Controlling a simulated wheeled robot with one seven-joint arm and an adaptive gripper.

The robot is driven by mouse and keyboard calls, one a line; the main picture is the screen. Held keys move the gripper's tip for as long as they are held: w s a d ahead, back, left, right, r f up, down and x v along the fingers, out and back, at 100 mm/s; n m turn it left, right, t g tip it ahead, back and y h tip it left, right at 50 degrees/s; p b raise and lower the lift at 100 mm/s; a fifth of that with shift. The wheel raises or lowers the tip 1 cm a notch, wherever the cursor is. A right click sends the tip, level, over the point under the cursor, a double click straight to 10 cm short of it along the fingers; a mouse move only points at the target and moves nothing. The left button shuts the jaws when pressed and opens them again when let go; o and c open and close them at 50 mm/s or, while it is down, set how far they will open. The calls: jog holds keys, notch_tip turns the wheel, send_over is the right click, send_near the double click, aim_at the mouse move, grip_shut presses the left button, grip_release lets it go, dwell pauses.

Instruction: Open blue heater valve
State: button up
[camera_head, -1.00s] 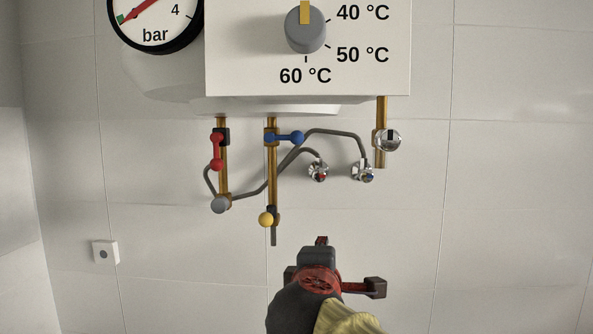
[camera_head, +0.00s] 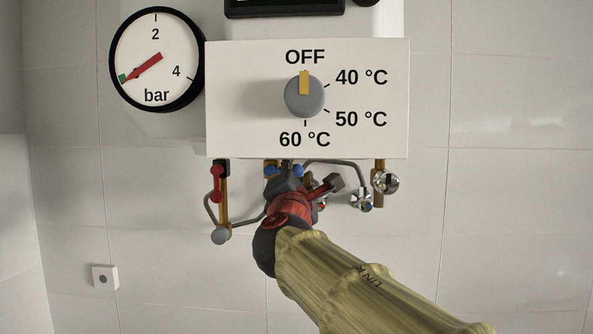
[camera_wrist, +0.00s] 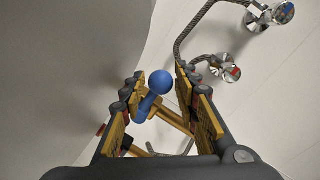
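The blue heater valve (camera_head: 297,171) is on a brass pipe under the white heater. In the head view only bits of its blue handle show past my gripper (camera_head: 285,177). In the wrist view the blue handle (camera_wrist: 161,82) with its round knob lies between the two fingers of my gripper (camera_wrist: 158,88). The fingers are apart, with a visible gap on the right side of the knob. I cannot tell whether the left finger touches the handle.
A red valve (camera_head: 216,183) is on the pipe to the left, with a grey knob (camera_head: 221,235) below. Chrome taps (camera_head: 361,201) and a chrome fitting (camera_head: 385,182) are to the right. The heater box (camera_head: 370,150) is close above. Grey hoses (camera_wrist: 190,38) curve nearby.

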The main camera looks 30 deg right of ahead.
jog(key=shift+w+d+r, duration=0.1)
jog(key=shift+w+d, duration=0.2)
jog(key=shift+w, duration=0.1)
jog(key=c, duration=0.8)
grip_shut()
